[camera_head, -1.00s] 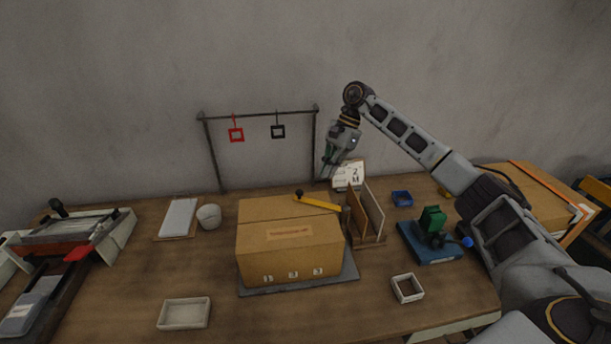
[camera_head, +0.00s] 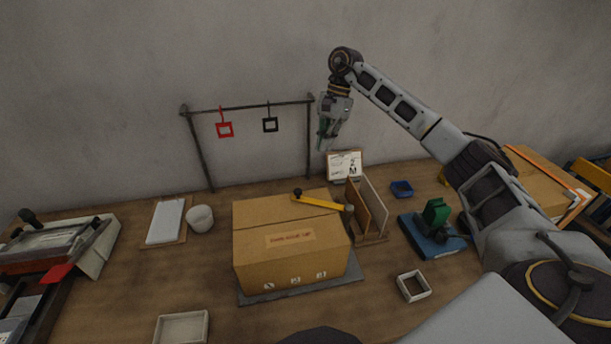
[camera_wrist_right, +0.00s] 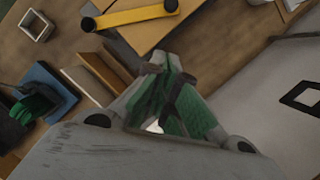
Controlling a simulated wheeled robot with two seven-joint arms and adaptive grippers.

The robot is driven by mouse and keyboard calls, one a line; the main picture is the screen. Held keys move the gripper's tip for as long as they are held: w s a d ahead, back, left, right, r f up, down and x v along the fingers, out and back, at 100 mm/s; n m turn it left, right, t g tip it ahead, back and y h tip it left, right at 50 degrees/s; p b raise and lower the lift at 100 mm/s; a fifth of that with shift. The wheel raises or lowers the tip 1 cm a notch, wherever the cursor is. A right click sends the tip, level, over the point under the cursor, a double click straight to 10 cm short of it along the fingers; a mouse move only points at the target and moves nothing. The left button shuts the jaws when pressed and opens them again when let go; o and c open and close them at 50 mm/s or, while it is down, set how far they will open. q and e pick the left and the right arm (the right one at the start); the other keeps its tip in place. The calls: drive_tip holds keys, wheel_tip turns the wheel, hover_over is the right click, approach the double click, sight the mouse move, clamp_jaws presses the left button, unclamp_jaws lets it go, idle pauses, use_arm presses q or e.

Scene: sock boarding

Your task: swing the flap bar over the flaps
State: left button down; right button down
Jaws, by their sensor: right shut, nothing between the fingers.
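The flap bar (camera_head: 320,202) is a yellow bar with a black knob at its left end. It lies over the right part of the top of a closed cardboard box (camera_head: 290,259), its right end at a post by the box's right edge. It also shows in the right wrist view (camera_wrist_right: 138,15). The flaps (camera_head: 272,212) lie flat. My right gripper (camera_head: 325,146) is shut and empty, above and behind the box, apart from the bar. In the right wrist view its green-padded fingers (camera_wrist_right: 174,62) are together. My left gripper is not in view.
A rack (camera_head: 250,106) with a red and a black square frame hangs behind the box. Upright brown boards (camera_head: 373,206) and a small sign (camera_head: 345,165) stand right of the box. A blue base with a green block (camera_head: 434,212) is farther right.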

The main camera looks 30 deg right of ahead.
sight(322, 200)
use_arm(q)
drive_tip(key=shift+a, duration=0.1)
use_arm(e)
drive_tip(key=shift+r, duration=0.1)
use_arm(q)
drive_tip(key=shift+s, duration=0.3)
